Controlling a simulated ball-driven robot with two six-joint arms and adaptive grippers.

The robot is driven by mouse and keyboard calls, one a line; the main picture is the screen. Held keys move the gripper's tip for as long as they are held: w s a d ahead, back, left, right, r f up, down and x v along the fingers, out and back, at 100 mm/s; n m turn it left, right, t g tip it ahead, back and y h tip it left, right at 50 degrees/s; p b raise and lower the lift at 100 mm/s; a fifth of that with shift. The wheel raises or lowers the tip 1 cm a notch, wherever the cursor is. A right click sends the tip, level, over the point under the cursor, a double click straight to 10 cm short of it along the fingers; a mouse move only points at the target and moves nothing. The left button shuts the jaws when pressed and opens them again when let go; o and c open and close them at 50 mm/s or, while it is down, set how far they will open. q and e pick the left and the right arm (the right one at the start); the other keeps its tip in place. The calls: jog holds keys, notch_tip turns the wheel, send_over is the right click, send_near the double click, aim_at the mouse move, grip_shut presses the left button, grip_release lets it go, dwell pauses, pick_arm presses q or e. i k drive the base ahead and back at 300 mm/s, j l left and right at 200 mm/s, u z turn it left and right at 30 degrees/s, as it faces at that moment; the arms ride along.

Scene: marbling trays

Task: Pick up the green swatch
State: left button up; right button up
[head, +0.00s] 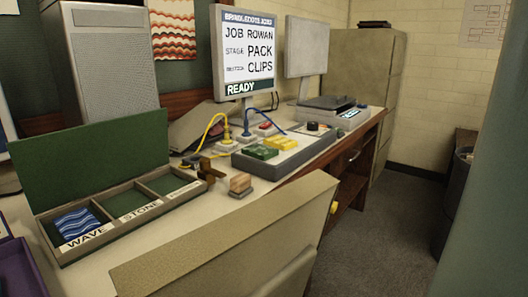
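Two small flat pieces lie on a grey tray (240,161) on the desk. A blue wavy swatch (78,222) lies in the WAVE compartment of a sorting box (68,257) at the left. Its STONE compartment and the one to the right hold no swatch that I can see. Neither of my grippers is in view.
A brown stamp-like block (240,183) stands in front of the grey tray. Yellow and blue cables run near a monitor (246,55) reading READY. A beige panel (230,235) blocks the desk's front. The carpet (390,220) at the right is clear.

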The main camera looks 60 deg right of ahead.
aim_at(260, 151)
jog(key=z, duration=1.8)
